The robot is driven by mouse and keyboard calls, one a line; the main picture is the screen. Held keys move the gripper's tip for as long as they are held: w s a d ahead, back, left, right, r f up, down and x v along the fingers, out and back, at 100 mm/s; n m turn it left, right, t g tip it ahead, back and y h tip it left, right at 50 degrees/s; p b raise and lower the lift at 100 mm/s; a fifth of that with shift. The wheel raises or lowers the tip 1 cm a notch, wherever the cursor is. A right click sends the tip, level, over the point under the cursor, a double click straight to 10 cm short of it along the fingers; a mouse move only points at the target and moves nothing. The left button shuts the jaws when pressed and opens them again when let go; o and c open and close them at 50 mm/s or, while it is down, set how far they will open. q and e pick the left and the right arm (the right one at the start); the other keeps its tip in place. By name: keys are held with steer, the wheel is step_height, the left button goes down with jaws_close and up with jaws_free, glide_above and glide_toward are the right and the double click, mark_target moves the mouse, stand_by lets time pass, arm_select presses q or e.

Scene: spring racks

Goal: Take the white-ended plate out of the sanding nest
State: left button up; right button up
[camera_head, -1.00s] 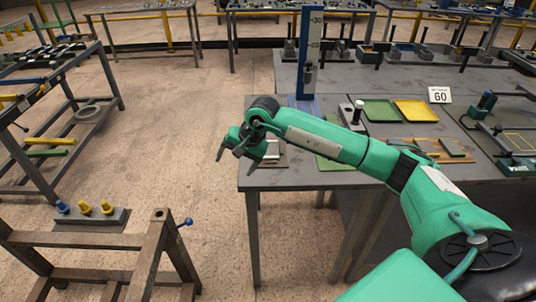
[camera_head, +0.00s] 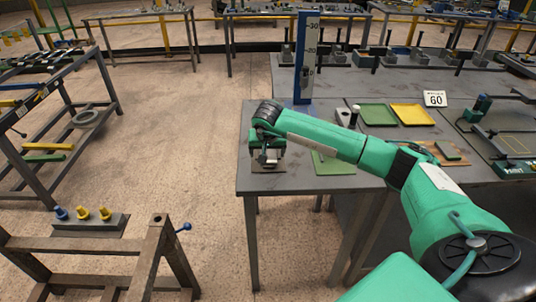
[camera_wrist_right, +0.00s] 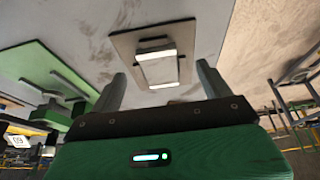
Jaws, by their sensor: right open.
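The white-ended plate (camera_wrist_right: 161,71) shows in the right wrist view, with a bright white strip at each of two opposite ends. It sits on the flat, brownish-grey sanding nest (camera_wrist_right: 124,44), which rests on the grey table. My right gripper (camera_wrist_right: 162,80) is open, its two fingers on either side of the plate with a gap to each. In the head view my right gripper (camera_head: 266,157) is over the nest (camera_head: 269,167) near the table's front left corner, and it hides most of the plate. My left gripper is out of view.
A green mat (camera_head: 333,164) lies right of the nest. A blue upright scale (camera_head: 306,60) stands farther back. Open floor lies left of the table.

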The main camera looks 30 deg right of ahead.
mark_target(268, 160)
steer(key=x, duration=0.1)
steer(key=p+x, duration=0.1)
steer(key=x, duration=0.2)
steer(key=shift+w+d+f, duration=0.1)
steer(key=shift+d, duration=0.25)
steer(key=shift+w+f+p, duration=0.1)
steer(key=shift+f+p, duration=0.2)
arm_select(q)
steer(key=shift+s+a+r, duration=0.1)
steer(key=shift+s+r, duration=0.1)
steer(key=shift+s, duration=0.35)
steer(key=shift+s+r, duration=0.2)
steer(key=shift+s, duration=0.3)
arm_select(e)
steer(key=shift+c, duration=0.4)
steer(key=c, duration=1.1)
steer(key=shift+d+r, duration=0.1)
